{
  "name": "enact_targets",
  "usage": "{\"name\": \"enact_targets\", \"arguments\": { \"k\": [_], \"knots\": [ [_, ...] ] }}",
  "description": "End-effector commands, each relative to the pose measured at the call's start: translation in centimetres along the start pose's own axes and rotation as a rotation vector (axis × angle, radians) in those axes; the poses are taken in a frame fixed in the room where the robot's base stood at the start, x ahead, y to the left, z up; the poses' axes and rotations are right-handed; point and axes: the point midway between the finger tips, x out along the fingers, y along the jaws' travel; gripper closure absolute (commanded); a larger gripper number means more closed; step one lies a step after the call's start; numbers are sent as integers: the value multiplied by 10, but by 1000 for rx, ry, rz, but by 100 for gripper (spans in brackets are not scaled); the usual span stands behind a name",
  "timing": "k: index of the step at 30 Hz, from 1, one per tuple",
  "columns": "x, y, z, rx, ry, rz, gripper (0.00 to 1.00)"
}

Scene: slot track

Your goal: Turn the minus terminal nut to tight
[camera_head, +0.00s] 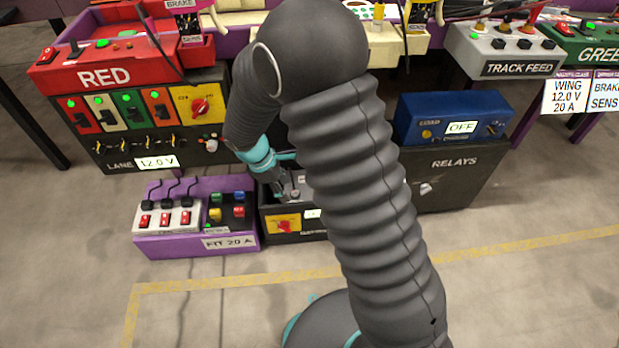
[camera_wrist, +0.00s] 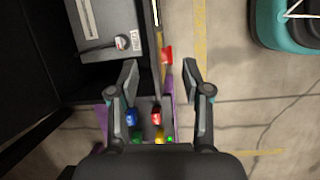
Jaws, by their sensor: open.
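A black box (camera_head: 290,237) stands on the floor below my gripper, with a grey block inside and a yellow panel with a red rotary switch (camera_head: 283,226) on its front.
A purple box (camera_head: 190,240) with switches and coloured buttons adjoins on the left. The red lane unit (camera_head: 120,75) stands behind it. The blue unit (camera_head: 455,115) on the dark relays cabinet (camera_head: 455,175) is on the right.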

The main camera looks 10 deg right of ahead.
Motion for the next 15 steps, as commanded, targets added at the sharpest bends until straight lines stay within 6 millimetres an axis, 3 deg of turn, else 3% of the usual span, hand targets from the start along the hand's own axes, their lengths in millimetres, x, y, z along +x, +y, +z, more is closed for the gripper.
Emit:
{"name": "enact_targets", "arguments": {
  "k": [15],
  "knots": [
    [-56, -40, 58, 455, 68, -70, 51]
  ]
}}
